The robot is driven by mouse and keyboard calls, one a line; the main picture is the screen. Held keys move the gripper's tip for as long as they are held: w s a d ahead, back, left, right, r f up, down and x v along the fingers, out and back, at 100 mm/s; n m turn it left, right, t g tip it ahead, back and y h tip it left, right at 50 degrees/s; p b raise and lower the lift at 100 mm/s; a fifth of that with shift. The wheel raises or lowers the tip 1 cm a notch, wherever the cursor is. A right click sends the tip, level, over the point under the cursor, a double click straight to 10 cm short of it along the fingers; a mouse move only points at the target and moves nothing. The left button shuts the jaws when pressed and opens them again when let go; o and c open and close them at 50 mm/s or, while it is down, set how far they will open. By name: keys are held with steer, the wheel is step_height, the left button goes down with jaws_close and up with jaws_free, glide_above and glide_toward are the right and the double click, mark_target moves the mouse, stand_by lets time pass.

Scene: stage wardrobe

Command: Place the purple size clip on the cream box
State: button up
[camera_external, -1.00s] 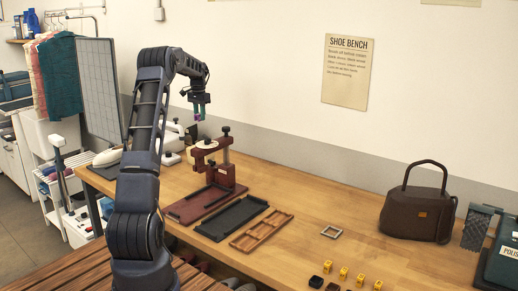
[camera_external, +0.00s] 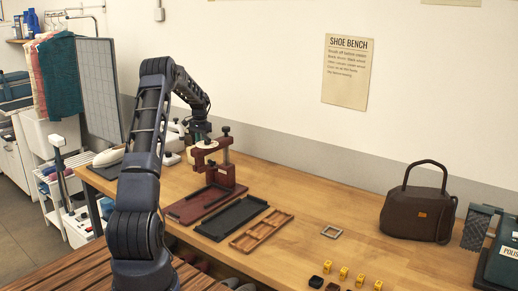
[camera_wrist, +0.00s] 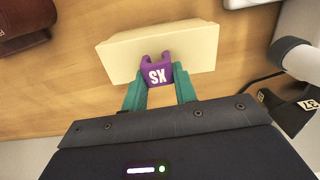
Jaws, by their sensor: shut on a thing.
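The purple size clip (camera_wrist: 158,73) has white letters and an open notch at its far side. My gripper (camera_wrist: 159,88) has teal fingers, shut on the clip from both sides. The cream box (camera_wrist: 118,58) lies just beyond the fingers in the wrist view, slightly turned. The clip overlaps its near edge and part of its face there; I cannot tell whether they touch. In the external view my wrist (camera_external: 199,127) is low behind the dark red press stand (camera_external: 222,176), and the fingertips and clip are not clearly visible.
A black tray (camera_external: 224,220) and a brown divided tray (camera_external: 250,242) lie in front of the stand. Several yellow clips (camera_external: 343,272) stand near the front edge. A brown handbag (camera_external: 408,216) stands at right. In the wrist view, white equipment (camera_wrist: 300,62) with a dark cable is close on the right.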

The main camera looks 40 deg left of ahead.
steer(key=shift+f, duration=0.2)
steer(key=shift+f, duration=0.15)
steer(key=o, duration=0.9)
steer(key=shift+o, duration=0.2)
